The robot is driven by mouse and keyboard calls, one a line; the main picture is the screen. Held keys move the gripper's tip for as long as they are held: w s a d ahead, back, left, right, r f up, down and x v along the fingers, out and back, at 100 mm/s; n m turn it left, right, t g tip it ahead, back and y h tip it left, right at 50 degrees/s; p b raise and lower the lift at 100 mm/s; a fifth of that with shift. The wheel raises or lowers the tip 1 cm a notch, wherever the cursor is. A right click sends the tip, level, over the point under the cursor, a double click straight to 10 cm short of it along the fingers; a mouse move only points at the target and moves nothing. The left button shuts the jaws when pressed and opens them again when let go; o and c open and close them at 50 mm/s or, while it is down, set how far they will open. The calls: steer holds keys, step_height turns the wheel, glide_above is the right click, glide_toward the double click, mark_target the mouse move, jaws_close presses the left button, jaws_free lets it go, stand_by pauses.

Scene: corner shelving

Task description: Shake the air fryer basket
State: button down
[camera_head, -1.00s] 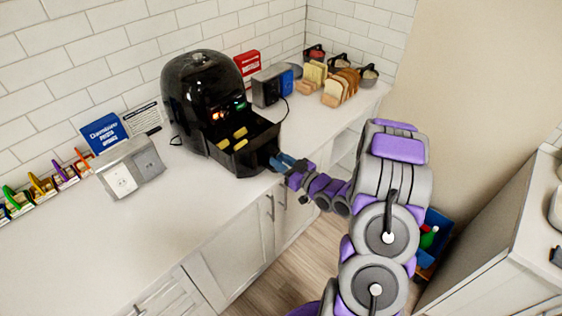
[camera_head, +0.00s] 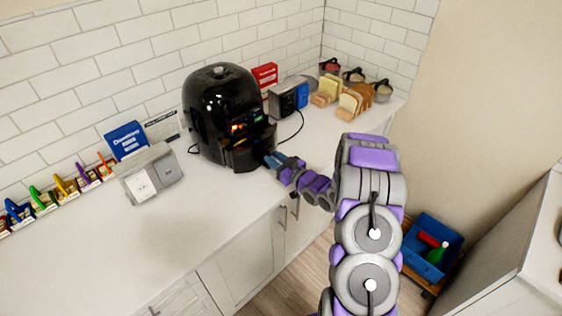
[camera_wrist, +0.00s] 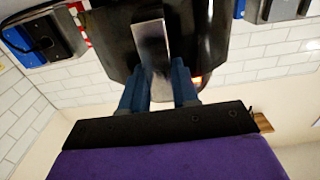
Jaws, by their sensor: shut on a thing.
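The black air fryer (camera_head: 222,105) stands on the white counter against the tiled wall. Its basket (camera_head: 252,152) sits mostly inside the body, with only a narrow opening above its front. My gripper (camera_head: 270,160) is at the front of the basket, shut on its handle. In the wrist view, the blue fingers of my gripper (camera_wrist: 161,85) lie on both sides of the grey basket handle (camera_wrist: 152,45). The food inside the basket is mostly hidden now.
A grey outlet box (camera_head: 150,177) stands left of the fryer, with a row of coloured clips beyond. The front counter is clear.

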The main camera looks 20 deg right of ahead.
steer(key=c, duration=1.1)
jaws_free()
steer(key=shift+w+a+f, duration=0.1)
steer(key=shift+w+f, duration=0.05)
steer(key=shift+f, duration=0.05)
steer(key=shift+c, duration=0.2)
steer(key=o, duration=0.3)
steer(key=shift+r, duration=0.1)
steer(key=shift+d, duration=0.2)
steer(key=p+v, duration=0.1)
steer(key=v, duration=1.6)
steer(key=shift+s, duration=0.2)
steer(key=shift+d, duration=0.1)
